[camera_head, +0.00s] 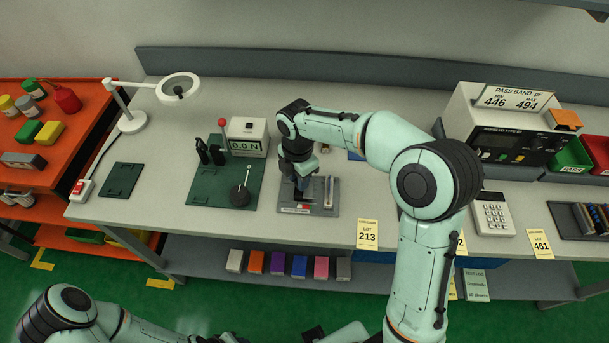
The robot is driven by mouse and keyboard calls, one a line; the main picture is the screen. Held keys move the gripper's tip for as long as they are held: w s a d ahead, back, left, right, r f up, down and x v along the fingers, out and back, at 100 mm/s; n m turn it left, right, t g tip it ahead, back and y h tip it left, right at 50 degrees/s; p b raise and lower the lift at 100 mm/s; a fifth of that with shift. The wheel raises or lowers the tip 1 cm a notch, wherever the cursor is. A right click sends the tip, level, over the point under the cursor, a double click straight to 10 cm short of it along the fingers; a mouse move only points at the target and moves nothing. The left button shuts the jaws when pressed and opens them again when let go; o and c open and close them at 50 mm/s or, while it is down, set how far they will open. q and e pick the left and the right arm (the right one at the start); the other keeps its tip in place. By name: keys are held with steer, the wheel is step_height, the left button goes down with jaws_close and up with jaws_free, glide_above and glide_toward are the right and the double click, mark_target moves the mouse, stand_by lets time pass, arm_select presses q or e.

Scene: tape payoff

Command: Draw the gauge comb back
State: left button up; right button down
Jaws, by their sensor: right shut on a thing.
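My right gripper (300,185) reaches down over a small grey fixture plate (322,210) on the bench. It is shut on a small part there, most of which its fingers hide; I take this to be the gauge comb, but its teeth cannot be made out. A pale upright bar (329,191) stands on the plate just right of the fingers. A red and white label lies at the plate's front edge. My left arm shows at the bottom left, but its gripper cannot be made out in the frame.
Left of the fixture, a green mat (205,190) carries a force gauge (247,137) reading 0.0 N and a red-knobbed lever. A ring lamp (178,88) stands farther left. A pass-band unit (505,120) and a keypad (491,212) stand at the right. My right arm crosses the bench's middle.

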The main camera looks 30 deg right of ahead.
mark_target(296, 180)
steer(key=c, duration=1.2)
jaws_free()
steer(key=shift+a, duration=0.2)
steer(key=o, duration=0.3)
steer(key=shift+w, duration=0.1)
arm_select(q)
steer(key=shift+a, duration=0.1)
arm_select(e)
steer(key=shift+w, duration=0.1)
steer(key=shift+r, duration=0.25)
arm_select(q)
steer(key=w+r+p, duration=0.2)
steer(key=shift+w+r, duration=0.2)
steer(key=shift+r, duration=0.1)
arm_select(e)
step_height(296, 180, up, 13)
steer(key=shift+f, duration=0.1)
